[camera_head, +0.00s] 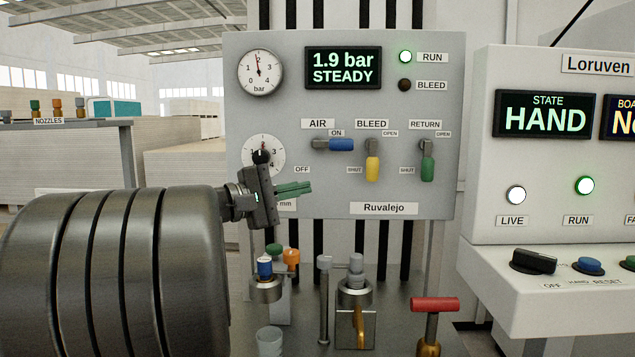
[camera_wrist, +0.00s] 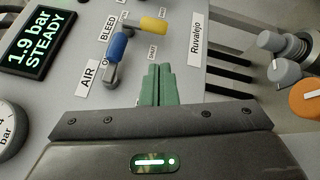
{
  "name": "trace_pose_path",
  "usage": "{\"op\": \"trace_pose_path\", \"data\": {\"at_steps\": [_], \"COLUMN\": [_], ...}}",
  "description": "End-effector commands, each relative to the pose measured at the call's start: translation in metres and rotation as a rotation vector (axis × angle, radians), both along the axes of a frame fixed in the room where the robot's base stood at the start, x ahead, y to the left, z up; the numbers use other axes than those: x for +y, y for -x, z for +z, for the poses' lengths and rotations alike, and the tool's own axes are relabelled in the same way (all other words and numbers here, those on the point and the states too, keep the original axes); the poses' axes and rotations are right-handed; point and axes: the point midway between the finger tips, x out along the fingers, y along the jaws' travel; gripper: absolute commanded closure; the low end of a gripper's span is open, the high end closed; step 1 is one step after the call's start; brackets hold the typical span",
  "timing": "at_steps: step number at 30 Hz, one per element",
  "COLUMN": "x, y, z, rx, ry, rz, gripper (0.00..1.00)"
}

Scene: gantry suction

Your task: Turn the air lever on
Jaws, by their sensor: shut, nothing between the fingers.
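The blue air lever (camera_head: 341,144) lies level on the grey panel (camera_head: 240,120), its handle pointing right, just below the ON label. It also shows in the wrist view (camera_wrist: 119,46). The display (camera_head: 343,67) reads 1.9 bar STEADY. The RUN lamp (camera_head: 405,57) is lit green and the BLEED lamp (camera_head: 404,85) is dark. My gripper (camera_head: 309,187) is shut and empty, its green fingers below and left of the lever. In the wrist view, a gap shows between the fingertips (camera_wrist: 158,68) and the blue handle.
The yellow bleed lever (camera_head: 372,169) and green return lever (camera_head: 427,169) hang down to the right of the air lever. Below the panel stand several fittings and a red-handled valve (camera_head: 435,304). A white control console (camera_head: 560,150) stands at the right, its display reading HAND.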

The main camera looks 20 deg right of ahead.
Motion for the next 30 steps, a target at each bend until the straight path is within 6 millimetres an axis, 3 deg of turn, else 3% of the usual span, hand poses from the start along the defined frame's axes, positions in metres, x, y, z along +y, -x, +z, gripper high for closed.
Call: {"op": "trace_pose_path", "data": {"at_steps": [3, 10, 23, 30], "x": [0.014, 0.022, 0.021, 0.004], "y": [0.001, 0.003, 0.003, 0.001], "z": [-0.002, -0.004, -0.004, -0.001], "rx": [0.0, -0.001, -0.001, -0.001], "ry": [-0.001, 0.0, 0.0, -0.001], "rz": [0.003, 0.0, -0.001, -0.004], "gripper": [1.0, 1.0, 1.0, 1.0]}}
